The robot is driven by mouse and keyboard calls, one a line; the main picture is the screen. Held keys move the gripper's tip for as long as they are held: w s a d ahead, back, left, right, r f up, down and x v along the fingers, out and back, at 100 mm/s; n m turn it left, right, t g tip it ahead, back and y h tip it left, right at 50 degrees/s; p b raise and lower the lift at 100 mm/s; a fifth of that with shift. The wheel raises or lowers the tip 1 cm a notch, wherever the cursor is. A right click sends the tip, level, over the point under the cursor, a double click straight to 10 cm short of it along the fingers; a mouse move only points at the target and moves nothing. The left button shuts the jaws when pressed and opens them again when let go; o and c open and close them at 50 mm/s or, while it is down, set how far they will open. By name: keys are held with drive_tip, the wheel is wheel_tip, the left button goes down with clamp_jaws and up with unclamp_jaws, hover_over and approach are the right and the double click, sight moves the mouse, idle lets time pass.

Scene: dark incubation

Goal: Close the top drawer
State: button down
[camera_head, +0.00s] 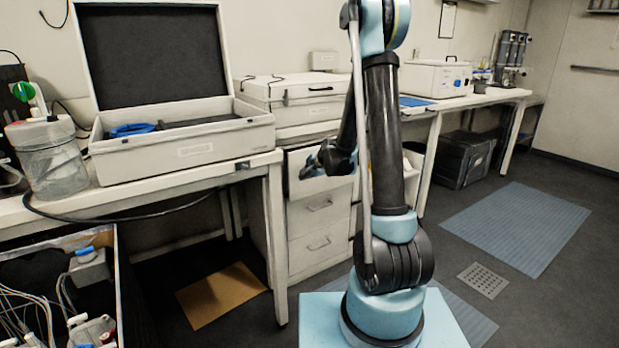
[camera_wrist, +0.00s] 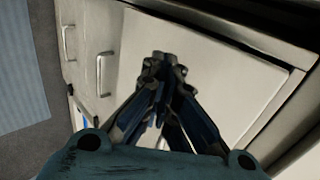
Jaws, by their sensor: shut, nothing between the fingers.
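The white drawer cabinet (camera_head: 299,258) stands under the bench. Its top drawer (camera_head: 296,184) seems pulled out a little, its front ahead of the drawers below. In the wrist view the pale top drawer front (camera_wrist: 215,75) fills the middle, with a dark gap along its right edge. My gripper (camera_head: 308,169) is shut and empty in front of the top drawer, and its fingertips (camera_wrist: 165,65) point at that front. I cannot tell whether they touch it. The top drawer's handle is not visible.
Two lower drawers with handles (camera_head: 320,206) look shut. The bench (camera_head: 225,170) with an open white case (camera_head: 185,158) is at left. A brown mat (camera_head: 222,295) lies on the floor. Floor at right is mostly clear, with a blue mat (camera_head: 518,225) and a black crate (camera_head: 463,160).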

sight(298, 167)
drive_tip(key=shift+w+a, duration=0.4)
drive_tip(key=shift+w, duration=0.25)
drive_tip(key=shift+w+a, duration=0.35)
drive_tip(key=shift+w, duration=0.25)
drive_tip(key=shift+w+a, duration=0.45)
drive_tip(key=shift+w, duration=0.25)
drive_tip(key=shift+w+a, duration=0.45)
drive_tip(key=shift+w, duration=0.3)
drive_tip(key=shift+w+a, duration=0.45)
drive_tip(key=shift+w, duration=0.25)
drive_tip(key=shift+s, duration=0.1)
